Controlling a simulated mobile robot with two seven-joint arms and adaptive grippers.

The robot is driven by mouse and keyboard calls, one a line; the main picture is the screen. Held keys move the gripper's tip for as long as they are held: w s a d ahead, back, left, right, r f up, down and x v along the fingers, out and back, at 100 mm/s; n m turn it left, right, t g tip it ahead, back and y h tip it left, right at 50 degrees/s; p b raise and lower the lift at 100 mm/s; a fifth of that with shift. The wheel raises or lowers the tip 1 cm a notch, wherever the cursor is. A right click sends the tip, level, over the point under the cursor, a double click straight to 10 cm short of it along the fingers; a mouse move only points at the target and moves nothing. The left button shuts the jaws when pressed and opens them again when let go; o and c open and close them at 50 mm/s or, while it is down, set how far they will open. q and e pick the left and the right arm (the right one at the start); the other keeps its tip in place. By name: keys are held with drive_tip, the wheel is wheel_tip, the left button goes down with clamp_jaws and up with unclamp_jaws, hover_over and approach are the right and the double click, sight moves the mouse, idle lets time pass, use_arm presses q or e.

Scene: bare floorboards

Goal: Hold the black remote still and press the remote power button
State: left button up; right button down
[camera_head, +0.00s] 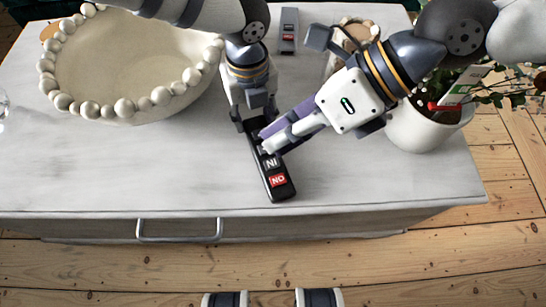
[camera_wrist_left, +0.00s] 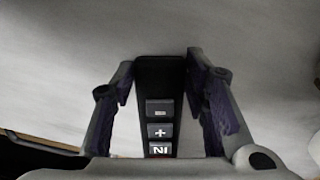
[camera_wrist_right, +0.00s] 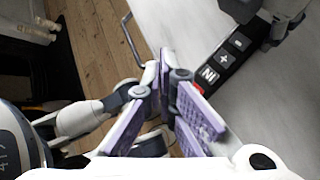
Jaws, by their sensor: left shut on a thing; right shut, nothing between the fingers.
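The black remote (camera_head: 284,192) lies on the pale cabinet top, its length running toward the front edge. Its red power button (camera_head: 278,181) faces up at the near end; a sliver of red also shows in the right wrist view (camera_wrist_right: 198,90). My left gripper (camera_head: 252,122) is shut on the far part of the remote; the left wrist view shows the remote (camera_wrist_left: 160,80) between both fingers. My right gripper (camera_head: 267,146) is shut and empty, its tips appearing over the remote's middle, farther back than the red button. I cannot tell whether they touch it. It hides some buttons.
A large beaded bowl (camera_head: 130,65) stands at the left. A grey remote (camera_head: 288,30) lies at the back. A white plant pot (camera_head: 425,128) stands at the right, behind my right arm. A drawer handle (camera_head: 180,238) juts from the front. The front left top is clear.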

sight(278, 175)
drive_tip(key=shift+a+r+m, duration=0.1)
drive_tip(key=shift+m, duration=0.2)
drive_tip(key=shift+f, duration=4.45)
drive_tip(key=shift+f, duration=0.15)
drive_tip(key=shift+f, duration=0.25)
drive_tip(key=shift+f, duration=0.45)
drive_tip(key=shift+r, duration=0.9)
